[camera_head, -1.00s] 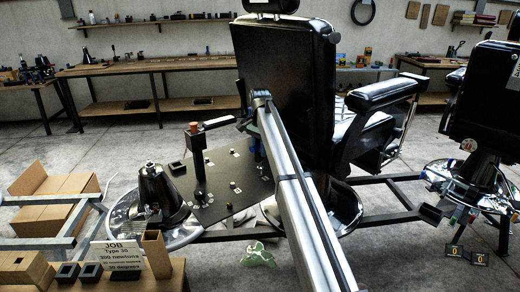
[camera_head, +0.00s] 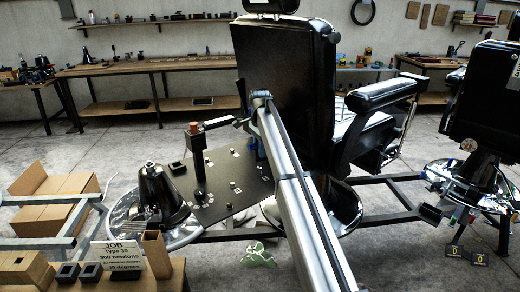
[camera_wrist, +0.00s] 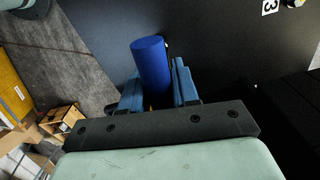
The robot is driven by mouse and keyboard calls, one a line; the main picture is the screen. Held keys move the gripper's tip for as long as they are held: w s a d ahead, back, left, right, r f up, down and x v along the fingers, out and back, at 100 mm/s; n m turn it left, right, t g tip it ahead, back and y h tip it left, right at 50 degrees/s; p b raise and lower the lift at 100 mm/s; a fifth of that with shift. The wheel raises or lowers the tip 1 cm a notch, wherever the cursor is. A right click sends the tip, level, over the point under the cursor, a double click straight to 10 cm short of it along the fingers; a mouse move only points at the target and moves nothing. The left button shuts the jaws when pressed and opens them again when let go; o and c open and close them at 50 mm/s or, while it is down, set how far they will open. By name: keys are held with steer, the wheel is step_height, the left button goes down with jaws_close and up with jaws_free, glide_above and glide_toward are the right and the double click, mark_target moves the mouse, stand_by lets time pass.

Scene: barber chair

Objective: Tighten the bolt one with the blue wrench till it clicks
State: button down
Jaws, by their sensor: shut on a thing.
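The blue wrench's round blue handle (camera_wrist: 151,66) stands between the two blue finger pads of my gripper (camera_wrist: 157,88) in the wrist view, and the gripper is shut on it. In the head view my gripper (camera_head: 243,118) is beside the chair back, partly hidden by my arm. A dark bar (camera_head: 217,122) runs from an orange-topped upright post (camera_head: 197,165) toward my gripper. The post's foot is on the dark plate (camera_head: 225,204), at a spot I cannot read as bolt one. Several small bolts and number tags lie on the plate; a tag "3" (camera_wrist: 269,6) shows in the wrist view.
The black chair back (camera_head: 290,75) rises close behind my gripper. A black cone-shaped base (camera_head: 160,190) stands left of the plate. A job sign (camera_head: 117,258) and wooden blocks are at the front left. Another chair stands at right.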

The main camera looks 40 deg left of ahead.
steer(key=shift+r+n, duration=0.1)
steer(key=shift+n, duration=1.6)
steer(key=shift+r, duration=0.1)
steer(key=shift+r, duration=2.35)
